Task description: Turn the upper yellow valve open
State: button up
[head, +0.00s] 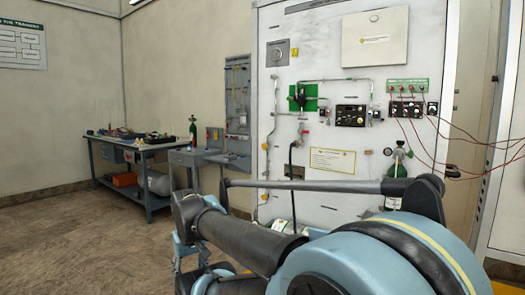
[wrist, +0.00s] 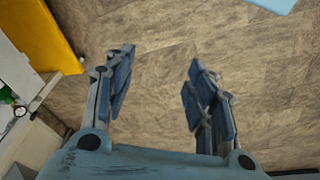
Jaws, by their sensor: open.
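The white trainer panel (head: 335,90) stands beyond my arm in the head view. A thin pipe line (head: 273,110) runs down its left side with small yellowish fittings, one upper (head: 274,115) and one lower (head: 265,147). They are too small to tell which is the upper yellow valve or how its handle is set. In the wrist view my gripper (wrist: 162,75) is open and empty, its two fingers well apart over bare floor. It is not touching anything. I cannot make out the gripper in the head view.
My arm covers the panel's lower part. A green cylinder (head: 397,165) stands by the panel, and red cables (head: 460,140) hang at its right. A workbench (head: 150,152) is at the back left. In the wrist view a yellow object (wrist: 48,32) lies left; tiled floor (wrist: 270,90) is clear.

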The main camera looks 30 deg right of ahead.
aim_at(263, 147)
jog(key=w+d+r+m+t+h, duration=0.1)
jog(key=w+d+r+m+h, duration=0.35)
jog(key=w+d+r, duration=0.6)
jog(key=w+d+r+m+t+h, duration=0.1)
jog(key=w+d+r+m+h, duration=0.35)
jog(key=w+d, duration=0.95)
jog(key=w+d+r+m+t+h, duration=0.1)
jog(key=w+d+r+m+h, duration=0.35)
jog(key=w+d+r, duration=0.7)
jog(key=w+d+m+h, duration=0.1)
jog(key=w+d, duration=0.5)
jog(key=d, duration=0.2)
jog(key=w+d+m+t+h, duration=0.1)
jog(key=w+d, duration=0.5)
jog(key=d, duration=0.2)
jog(key=w+d+f+m+h, duration=0.1)
jog(key=w+d, duration=0.6)
jog(key=d, duration=0.1)
jog(key=shift+f+t, duration=0.1)
jog(key=shift+t, duration=0.2)
jog(key=c, duration=1.1)
